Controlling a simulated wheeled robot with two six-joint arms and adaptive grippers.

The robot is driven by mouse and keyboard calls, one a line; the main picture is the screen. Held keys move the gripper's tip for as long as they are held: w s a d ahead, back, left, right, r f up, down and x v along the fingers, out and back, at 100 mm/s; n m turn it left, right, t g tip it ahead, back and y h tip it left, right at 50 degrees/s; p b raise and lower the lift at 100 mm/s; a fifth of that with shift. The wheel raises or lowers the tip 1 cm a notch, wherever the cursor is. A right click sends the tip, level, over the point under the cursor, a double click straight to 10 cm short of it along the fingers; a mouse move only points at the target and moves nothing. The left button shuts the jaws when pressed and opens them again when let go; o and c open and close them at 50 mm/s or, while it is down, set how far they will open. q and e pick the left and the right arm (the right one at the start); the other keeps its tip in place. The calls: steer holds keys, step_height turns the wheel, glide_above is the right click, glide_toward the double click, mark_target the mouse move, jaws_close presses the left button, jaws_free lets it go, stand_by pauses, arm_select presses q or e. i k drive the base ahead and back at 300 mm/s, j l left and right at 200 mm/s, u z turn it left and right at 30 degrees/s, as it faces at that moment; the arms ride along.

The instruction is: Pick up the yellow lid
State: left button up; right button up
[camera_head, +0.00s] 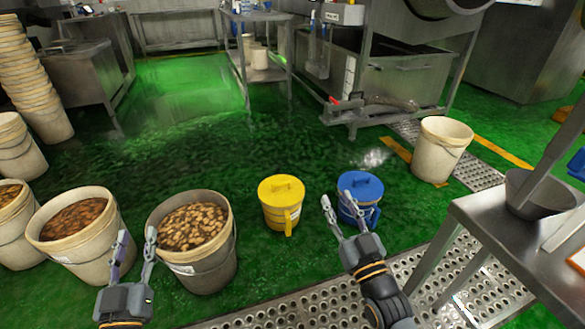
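The yellow lid (281,187) sits on top of a small yellow bucket (282,216) on the green floor, near the middle of the head view. My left gripper (136,240) is at the lower left, fingers apart and empty, in front of the white buckets of brown contents. Neither gripper touches the yellow lid.
A blue lidded bucket (360,193) stands just right of the yellow one. White buckets with brown contents (193,245) stand at left. An empty white bucket (441,150) and a steel table (500,225) are at right. Open floor lies behind the yellow bucket.

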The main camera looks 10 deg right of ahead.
mark_target(278, 191)
steer(key=i+l+u, duration=0.2)
steer(key=i, duration=0.35)
steer(key=i+l+u, duration=0.2)
steer(key=i, duration=0.35)
steer(key=u, duration=0.2)
